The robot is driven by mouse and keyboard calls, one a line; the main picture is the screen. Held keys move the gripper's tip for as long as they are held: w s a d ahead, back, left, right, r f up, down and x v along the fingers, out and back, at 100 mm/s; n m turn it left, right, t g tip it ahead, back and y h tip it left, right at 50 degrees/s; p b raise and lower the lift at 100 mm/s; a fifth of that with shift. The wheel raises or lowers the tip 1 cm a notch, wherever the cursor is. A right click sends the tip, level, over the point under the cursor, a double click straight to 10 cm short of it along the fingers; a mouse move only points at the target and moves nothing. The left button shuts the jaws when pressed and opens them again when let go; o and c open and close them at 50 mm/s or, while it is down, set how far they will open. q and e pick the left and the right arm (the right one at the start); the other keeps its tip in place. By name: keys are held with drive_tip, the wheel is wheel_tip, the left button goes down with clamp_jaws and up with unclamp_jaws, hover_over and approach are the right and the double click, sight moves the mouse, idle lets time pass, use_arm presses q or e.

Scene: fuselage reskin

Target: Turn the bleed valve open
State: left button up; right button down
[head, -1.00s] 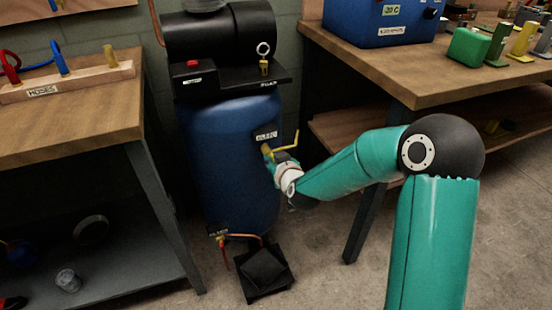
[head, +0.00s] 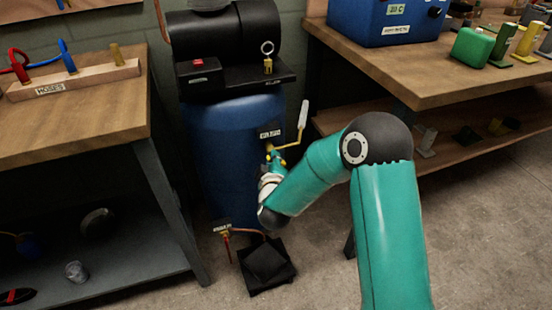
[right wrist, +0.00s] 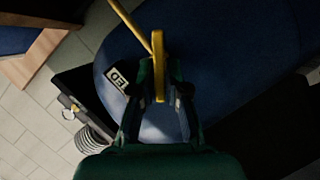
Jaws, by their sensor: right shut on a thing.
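The bleed valve's yellow handle (head: 291,145) is on the front of the blue tank (head: 225,150), just below a small label (head: 270,133). Its bent rod runs right and up to a pale upright end piece. My right gripper (head: 270,158) reaches the handle from below. In the right wrist view its dark jaws (right wrist: 160,95) are shut on the yellow handle (right wrist: 158,65), with the blue tank behind. A label ending in "ED" shows beside it. The gripper partly hides the valve body. My left gripper is not in view.
A wooden bench (head: 80,110) with a hose rack stands at the left. Another bench (head: 400,75) with a blue box stands at the right. A small lower valve (head: 226,233) with a copper pipe and a black pedal-like block (head: 266,265) sit below the tank.

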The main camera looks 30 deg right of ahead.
drive_tip(key=shift+a+f+n+t+h+b, duration=0.15)
drive_tip(key=shift+f+n+h+b, duration=0.1)
drive_tip(key=shift+n, duration=0.35)
drive_tip(key=shift+a+f+n+t+h+b, duration=0.15)
drive_tip(key=shift+n+h, duration=0.1)
drive_tip(key=shift+n, duration=0.35)
drive_tip(key=shift+f+n+t+h+b, duration=0.15)
drive_tip(key=shift+n+t+h+b, duration=0.2)
drive_tip(key=shift+n, duration=0.6)
drive_tip(key=shift+f+n+t+h+b, duration=0.15)
drive_tip(key=shift+n+h+b, duration=0.3)
drive_tip(key=shift+n, duration=0.5)
drive_tip(key=shift+a, duration=0.1)
drive_tip(key=c, duration=1.2)
unclamp_jaws()
drive_tip(key=shift+c, duration=0.2)
drive_tip(key=shift+r, duration=0.1)
drive_tip(key=v, duration=1.1)
drive_tip(key=shift+s, duration=0.45)
drive_tip(key=shift+a, duration=0.15)
